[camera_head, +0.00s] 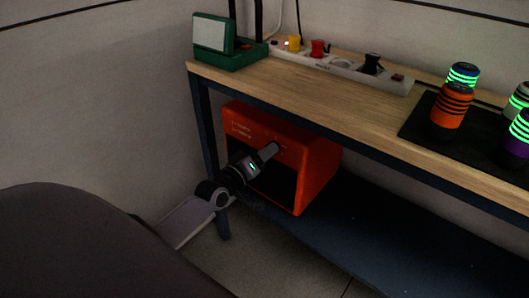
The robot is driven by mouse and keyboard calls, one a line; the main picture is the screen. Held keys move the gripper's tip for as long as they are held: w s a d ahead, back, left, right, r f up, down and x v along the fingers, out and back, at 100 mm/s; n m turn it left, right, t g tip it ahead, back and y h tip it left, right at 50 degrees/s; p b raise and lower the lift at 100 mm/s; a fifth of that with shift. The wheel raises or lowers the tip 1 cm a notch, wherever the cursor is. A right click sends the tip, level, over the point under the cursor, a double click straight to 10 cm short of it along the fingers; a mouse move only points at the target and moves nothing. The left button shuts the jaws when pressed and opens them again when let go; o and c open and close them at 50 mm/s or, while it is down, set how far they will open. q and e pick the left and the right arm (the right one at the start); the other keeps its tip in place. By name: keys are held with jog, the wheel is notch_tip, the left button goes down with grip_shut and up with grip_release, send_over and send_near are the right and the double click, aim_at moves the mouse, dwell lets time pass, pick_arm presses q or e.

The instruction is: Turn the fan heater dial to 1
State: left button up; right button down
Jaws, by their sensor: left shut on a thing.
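The fan heater (312,168) is an orange box with a dark front grille, standing on the dark lower shelf under the wooden bench. Small pale markings show at the upper left of its front. My left gripper (272,150) reaches in from the left and is shut at the upper right of the heater's front. The dial is hidden by the gripper, so its setting cannot be read. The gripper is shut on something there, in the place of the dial. My right gripper is not in view.
The bench top (300,98) and its dark leg (207,125) stand close to my left arm. On top are a green device (228,45), a white power strip (340,68) with plugs, and several banded cylinders on a black mat (420,125). The lower shelf (390,225) is clear on the right.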

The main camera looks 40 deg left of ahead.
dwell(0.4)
pick_arm(q)
jog(key=o, duration=1)
jog(key=shift+o, duration=0.2)
jog(key=shift+s, duration=0.1)
jog(key=s+p, duration=0.1)
jog(key=s, duration=0.6)
jog(key=shift+a+r, duration=0.2)
jog(key=s+d+f+m+g+h+p, duration=0.1)
jog(key=s+d+f+m+g+p, duration=0.2)
jog(key=s, duration=1.5)
jog(key=d+m+g+p, duration=0.4)
jog(key=d+m+p, duration=0.4)
jog(key=d, duration=0.3)
jog(key=shift+s+d+m+p, duration=0.15)
jog(key=shift+d+m+p, duration=0.15)
jog(key=shift+d+p, duration=0.15)
